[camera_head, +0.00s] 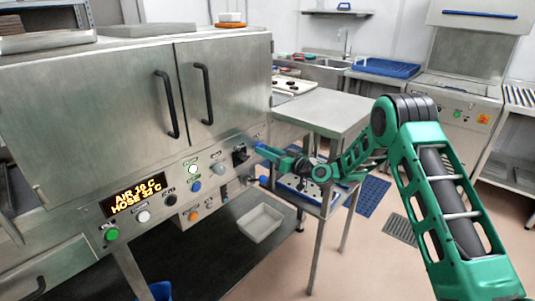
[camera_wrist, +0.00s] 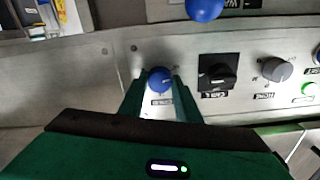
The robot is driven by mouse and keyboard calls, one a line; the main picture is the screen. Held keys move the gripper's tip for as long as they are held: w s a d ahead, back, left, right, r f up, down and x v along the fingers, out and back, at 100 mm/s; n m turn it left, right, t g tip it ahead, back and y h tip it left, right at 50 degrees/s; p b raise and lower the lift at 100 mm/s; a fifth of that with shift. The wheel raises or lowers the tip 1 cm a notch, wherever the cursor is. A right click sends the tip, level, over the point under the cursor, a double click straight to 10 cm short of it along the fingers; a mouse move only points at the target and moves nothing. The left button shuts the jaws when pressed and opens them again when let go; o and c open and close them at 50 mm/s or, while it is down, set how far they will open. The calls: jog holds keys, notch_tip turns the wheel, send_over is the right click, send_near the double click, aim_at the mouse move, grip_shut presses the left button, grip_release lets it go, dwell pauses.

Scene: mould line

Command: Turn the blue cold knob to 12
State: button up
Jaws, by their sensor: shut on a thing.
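A round blue knob (camera_wrist: 158,80) sits on the steel panel in the wrist view, between the two fingers of my gripper (camera_wrist: 160,92). The fingers are shut on it from both sides. Its label is partly covered and I cannot read it. In the head view my gripper (camera_head: 260,149) reaches the right end of the panel, and the knob is mostly hidden behind it. An amber display (camera_head: 135,195) at the panel's left reads AIR 10 C and HOSE 32 C.
Beside the gripped knob are a black switch (camera_wrist: 218,72) and a grey knob (camera_wrist: 277,70). A blue ball-shaped part (camera_wrist: 204,9) is close by. A steel table (camera_head: 325,110) stands right of the cabinet (camera_head: 110,95). A white tray (camera_head: 260,224) is below the panel.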

jog(key=shift+r+m, duration=0.15)
jog(key=shift+m, duration=4.35)
jog(key=o, duration=1.1)
jog(key=shift+c, duration=0.2)
jog(key=v, duration=1)
jog(key=shift+s+d, duration=0.2)
jog(key=shift+d, duration=0.1)
